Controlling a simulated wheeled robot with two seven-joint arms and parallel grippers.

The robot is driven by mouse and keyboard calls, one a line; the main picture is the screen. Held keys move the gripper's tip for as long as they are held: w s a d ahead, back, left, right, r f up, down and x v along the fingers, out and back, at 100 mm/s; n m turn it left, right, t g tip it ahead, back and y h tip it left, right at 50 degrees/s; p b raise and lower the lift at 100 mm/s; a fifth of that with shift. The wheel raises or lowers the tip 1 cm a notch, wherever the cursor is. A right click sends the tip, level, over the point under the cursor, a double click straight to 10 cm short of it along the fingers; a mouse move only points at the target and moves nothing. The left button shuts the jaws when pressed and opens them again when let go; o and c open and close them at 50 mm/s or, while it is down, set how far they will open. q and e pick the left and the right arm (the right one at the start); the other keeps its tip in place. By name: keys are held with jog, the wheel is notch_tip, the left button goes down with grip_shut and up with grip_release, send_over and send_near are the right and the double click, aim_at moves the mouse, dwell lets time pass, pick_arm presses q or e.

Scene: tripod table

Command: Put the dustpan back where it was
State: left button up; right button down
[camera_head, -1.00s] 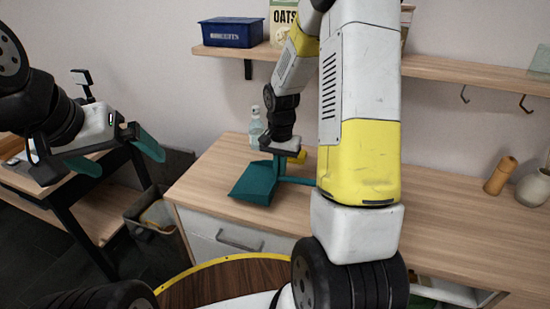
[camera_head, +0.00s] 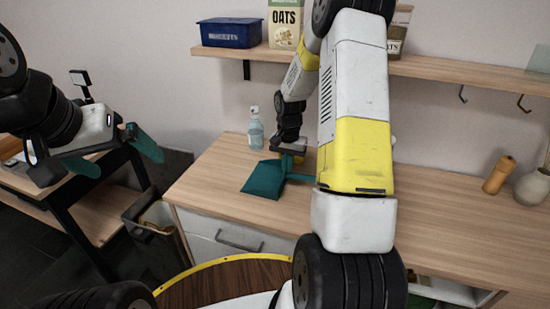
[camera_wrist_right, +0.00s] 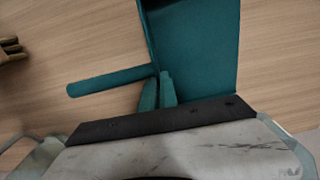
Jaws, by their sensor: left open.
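The teal dustpan (camera_head: 265,179) is at the left part of the wooden counter, its pan toward the left and its handle toward the right. I cannot tell whether it touches the counter. My right gripper (camera_head: 287,158) is above it. In the right wrist view, the fingers of the right gripper (camera_wrist_right: 159,90) are close together on the dustpan (camera_wrist_right: 205,45), where the handle (camera_wrist_right: 110,80) meets the pan. My right arm hides part of the counter and perhaps the handle's end. My left gripper (camera_head: 118,156) is open and empty at the far left, away from the dustpan.
A clear bottle (camera_head: 255,130) stands behind the dustpan on the counter (camera_head: 225,165). A pepper mill (camera_head: 498,175) and a vase (camera_head: 533,186) stand at the right. A shelf (camera_head: 445,70) with a blue box (camera_head: 230,33) and an oats box (camera_head: 284,25) runs above. A bin (camera_head: 150,220) is left of the counter.

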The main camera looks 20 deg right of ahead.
jog(key=shift+f, duration=0.15)
jog(key=c, duration=1.6)
grip_release()
jog(key=shift+c, duration=0.2)
jog(key=s+a+r+n+t, duration=0.1)
jog(key=s+r, duration=0.1)
jog(key=r, duration=0.8)
jog(key=s+a+r+n+t, duration=0.1)
jog(key=s+a+r, duration=0.1)
jog(key=r, duration=0.8)
jog(key=s+a+r+n+t+y, duration=0.1)
jog(key=s+a+r+n+t, duration=0.1)
jog(key=s, duration=0.8)
jog(key=s+a+r+n+t+y, duration=0.1)
jog(key=s+a+r+n+t, duration=0.1)
jog(key=s+r, duration=0.5)
jog(key=s+a+n, duration=0.1)
jog(key=s+a, duration=0.1)
jog(key=s, duration=0.1)
jog(key=shift+a, duration=0.3)
